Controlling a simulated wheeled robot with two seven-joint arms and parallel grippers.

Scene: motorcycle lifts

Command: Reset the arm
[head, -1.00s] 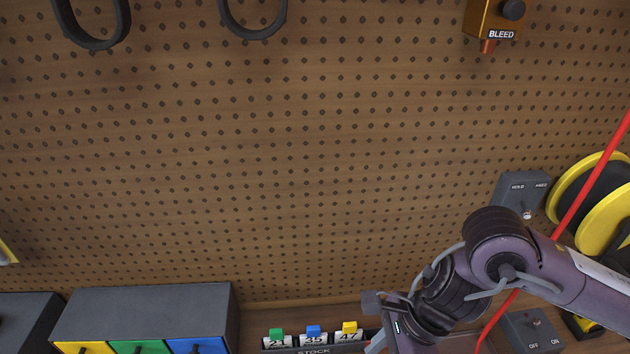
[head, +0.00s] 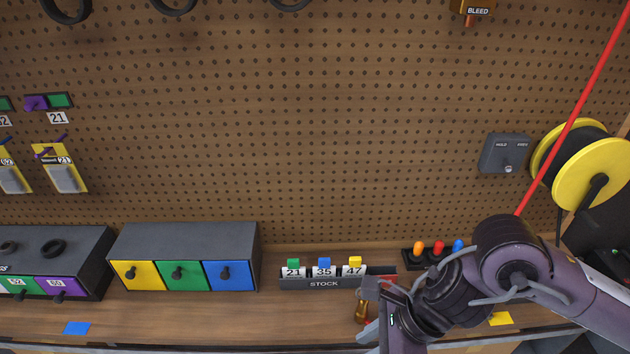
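My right arm (head: 525,270) comes in from the right side of the head view, bent over the workbench. Its wrist and gripper end (head: 388,318) point down at the lower edge of the picture, in front of the right end of the stock rack. The fingertips do not show clearly, so I cannot tell whether the gripper is open or shut or holds anything. My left arm and gripper are not in view.
Yellow, green and blue drawers (head: 190,243) stand on the bench (head: 190,312), left of the stock rack (head: 322,283). A brass item (head: 362,312) lies near my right wrist. The middle pegboard (head: 300,150) is clear.

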